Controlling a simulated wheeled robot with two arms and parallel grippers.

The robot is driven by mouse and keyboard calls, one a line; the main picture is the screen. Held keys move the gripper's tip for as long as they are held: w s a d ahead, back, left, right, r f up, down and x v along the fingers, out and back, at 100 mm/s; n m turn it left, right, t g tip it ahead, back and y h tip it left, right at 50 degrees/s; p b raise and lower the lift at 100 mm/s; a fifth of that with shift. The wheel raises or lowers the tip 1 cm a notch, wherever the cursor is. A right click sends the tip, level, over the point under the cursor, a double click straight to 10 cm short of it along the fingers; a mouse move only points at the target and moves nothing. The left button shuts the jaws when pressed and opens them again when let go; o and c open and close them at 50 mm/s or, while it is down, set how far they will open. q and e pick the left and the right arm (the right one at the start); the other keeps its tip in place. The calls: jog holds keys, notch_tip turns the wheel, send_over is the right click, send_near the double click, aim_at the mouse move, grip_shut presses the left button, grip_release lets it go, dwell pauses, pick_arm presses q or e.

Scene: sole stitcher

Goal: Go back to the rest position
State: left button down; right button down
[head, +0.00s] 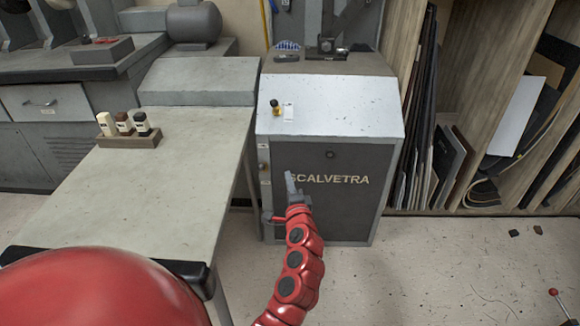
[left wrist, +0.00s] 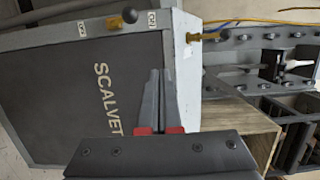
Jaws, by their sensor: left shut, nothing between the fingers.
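My left gripper (head: 291,184) is in front of the dark door of the grey SCALVETRA cabinet (head: 325,190), left of its lettering in the head view. Its grey fingers are together with nothing between them. In the left wrist view the shut fingers (left wrist: 160,95) point toward the cabinet (left wrist: 80,95), which appears turned on its side. I cannot tell whether the fingertips touch it. My red arm reaches up from the bottom of the head view. My right gripper is not in view.
A grey worktable (head: 170,190) on the left bears a wooden holder (head: 130,139) with three small bottles. A yellow-and-black knob (head: 275,106) is on the cabinet's sloping top. Wooden racks (head: 480,90) with dark sheets stand at right. The floor (head: 440,270) before them is mostly open, with a few scraps.

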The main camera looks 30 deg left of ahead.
pick_arm(q)
jog(key=shift+v, duration=0.9)
